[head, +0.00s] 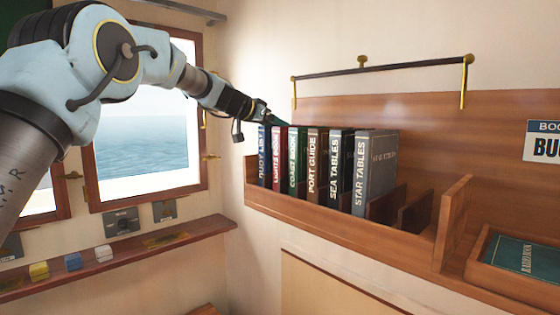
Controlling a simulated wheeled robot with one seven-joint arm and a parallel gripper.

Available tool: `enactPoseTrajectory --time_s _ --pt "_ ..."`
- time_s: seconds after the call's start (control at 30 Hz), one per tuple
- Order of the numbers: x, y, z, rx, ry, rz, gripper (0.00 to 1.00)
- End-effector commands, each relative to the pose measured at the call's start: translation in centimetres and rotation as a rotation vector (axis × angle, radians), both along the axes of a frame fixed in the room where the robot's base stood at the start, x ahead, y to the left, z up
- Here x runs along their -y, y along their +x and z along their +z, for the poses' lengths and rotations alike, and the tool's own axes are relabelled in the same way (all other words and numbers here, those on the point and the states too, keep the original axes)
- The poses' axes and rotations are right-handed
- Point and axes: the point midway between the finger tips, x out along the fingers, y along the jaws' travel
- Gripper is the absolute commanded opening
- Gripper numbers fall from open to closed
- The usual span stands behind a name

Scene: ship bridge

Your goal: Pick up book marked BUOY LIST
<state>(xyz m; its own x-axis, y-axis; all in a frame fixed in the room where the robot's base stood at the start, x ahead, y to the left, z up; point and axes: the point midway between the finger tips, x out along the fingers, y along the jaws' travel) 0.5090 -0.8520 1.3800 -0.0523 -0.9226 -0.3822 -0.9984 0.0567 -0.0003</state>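The book marked BUOY LIST (263,158) is dark blue with white spine lettering. It stands upright at the left end of a row of books on the wooden wall shelf. My gripper (266,116) is at the top of this book, coming in from the upper left. The fingertips are small and dark here, so I cannot tell whether they are open or shut or whether they touch the book. A sliver of dark green shows just right of the fingertips; I cannot tell what it is.
Right of it stand a red book (279,157), green COAST book (297,160), PORT GUIDE (314,165), SEA TABLES (337,170) and STAR TABLES (372,172). A rail (385,69) runs above. A green book (528,258) lies in a tray. A window (145,140) is at left.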

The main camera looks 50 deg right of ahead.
Motion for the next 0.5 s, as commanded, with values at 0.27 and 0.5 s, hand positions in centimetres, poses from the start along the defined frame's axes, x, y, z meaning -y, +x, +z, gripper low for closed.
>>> enactPoseTrajectory --time_s 0.27,0.5 --pt "-0.03 0.01 -0.01 0.0 0.0 0.0 0.48" --pt "-0.04 0.01 0.0 0.0 0.0 0.0 0.21"
